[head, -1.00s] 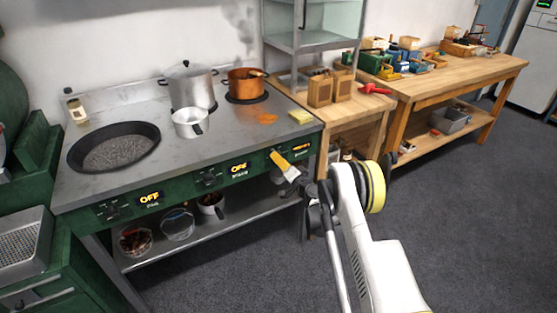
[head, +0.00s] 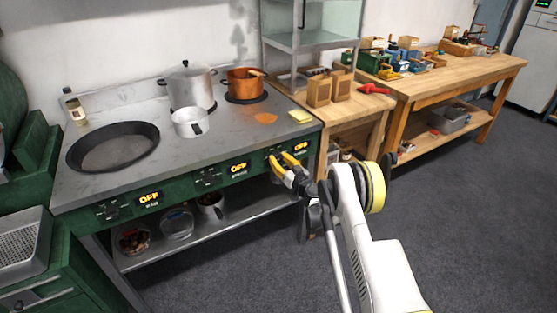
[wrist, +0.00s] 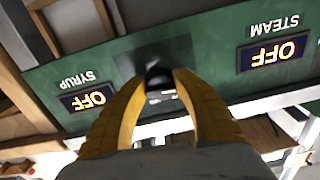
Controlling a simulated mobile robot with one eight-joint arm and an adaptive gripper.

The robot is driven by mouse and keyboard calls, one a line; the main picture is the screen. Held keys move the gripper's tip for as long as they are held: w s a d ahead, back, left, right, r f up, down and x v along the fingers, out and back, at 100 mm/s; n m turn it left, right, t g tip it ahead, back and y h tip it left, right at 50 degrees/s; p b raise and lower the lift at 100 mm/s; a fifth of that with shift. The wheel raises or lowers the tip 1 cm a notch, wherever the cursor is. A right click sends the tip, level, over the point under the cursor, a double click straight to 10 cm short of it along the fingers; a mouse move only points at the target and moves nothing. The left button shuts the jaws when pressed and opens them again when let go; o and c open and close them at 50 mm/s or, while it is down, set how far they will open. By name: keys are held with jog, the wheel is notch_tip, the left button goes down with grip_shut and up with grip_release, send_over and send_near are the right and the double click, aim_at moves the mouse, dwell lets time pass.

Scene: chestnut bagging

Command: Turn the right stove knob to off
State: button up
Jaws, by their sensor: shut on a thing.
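The right stove knob (wrist: 158,72) is small and black, on a grey plate of the stove's green front panel. My gripper (head: 281,157) has yellow fingers and is at this knob. In the wrist view the fingertips close on the knob from both sides. The panel appears upside down there. The right display, labelled SYRUP (wrist: 90,99), reads OFF, and the same right display (head: 301,148) reads OFF in the head view. In the head view my fingers largely hide the knob.
The middle STEAM display (head: 238,168) and the left display (head: 149,198) also read OFF. A copper pot (head: 242,86), a tall steel pot (head: 188,88) and a small saucepan (head: 189,123) stand on the stovetop. A lower shelf (head: 150,262) holds containers. Floor in front is clear.

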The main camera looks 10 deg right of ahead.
jog(key=shift+n, duration=0.6)
jog(key=o, duration=1.2)
jog(key=v, duration=0.7)
jog(key=shift+s, duration=0.25)
jog(key=shift+r, duration=0.1)
